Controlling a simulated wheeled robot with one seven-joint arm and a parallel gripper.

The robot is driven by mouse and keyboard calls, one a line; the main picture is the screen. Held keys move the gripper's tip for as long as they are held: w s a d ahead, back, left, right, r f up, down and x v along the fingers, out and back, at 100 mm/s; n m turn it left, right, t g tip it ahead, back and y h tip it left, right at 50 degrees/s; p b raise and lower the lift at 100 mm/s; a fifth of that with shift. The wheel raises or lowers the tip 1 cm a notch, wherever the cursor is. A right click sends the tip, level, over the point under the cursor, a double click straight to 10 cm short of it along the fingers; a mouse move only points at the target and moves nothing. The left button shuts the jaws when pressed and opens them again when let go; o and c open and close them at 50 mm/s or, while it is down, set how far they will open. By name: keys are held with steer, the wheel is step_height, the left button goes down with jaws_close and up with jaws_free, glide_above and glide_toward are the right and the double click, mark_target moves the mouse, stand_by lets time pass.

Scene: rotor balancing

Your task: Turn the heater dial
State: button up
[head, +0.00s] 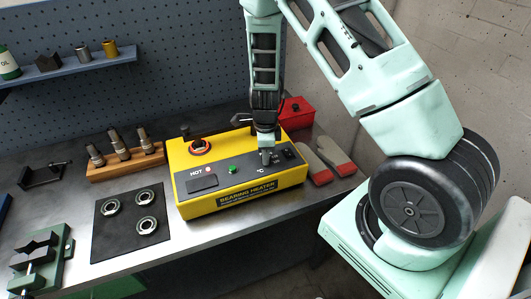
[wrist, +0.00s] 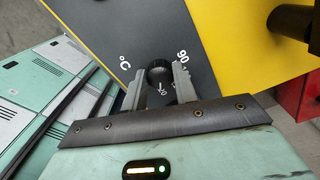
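The yellow bearing heater (head: 243,198) stands on the bench with a dark front panel marked "HOT" and °C. My gripper (head: 267,160) points down over the right part of that panel. In the wrist view the round black heater dial (wrist: 159,71) sits between the two grey fingers of my gripper (wrist: 158,77). Small gaps show between dial and fingers, so the gripper is open around or just above it; the exact height is hard to tell. Numbers such as 90 are printed beside the dial. In the head view my gripper hides the dial.
A green button (head: 233,169) is on the panel to the left. Gloves (head: 335,152) and a red box (head: 297,113) lie to the right. A wooden block with tools (head: 126,160) and a black mat with bearing rings (head: 101,232) are on the left.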

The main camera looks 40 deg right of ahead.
steer(key=shift+n, duration=0.4)
steer(key=n+b, duration=0.1)
steer(key=n, duration=0.1)
steer(key=shift+n, duration=0.3)
steer(key=n+b, duration=0.1)
steer(key=n, duration=0.2)
steer(key=shift+n+b, duration=0.3)
steer(key=shift+n, duration=0.1)
steer(key=n+b, duration=0.2)
steer(key=n, duration=0.5)
steer(key=n+b, duration=0.1)
steer(key=n, duration=0.3)
steer(key=shift+n+b, duration=0.4)
steer(key=n, duration=0.4)
steer(key=shift+n+b, duration=0.4)
steer(key=shift+r, duration=0.1)
steer(key=o, duration=1)
steer(key=shift+c, duration=0.2)
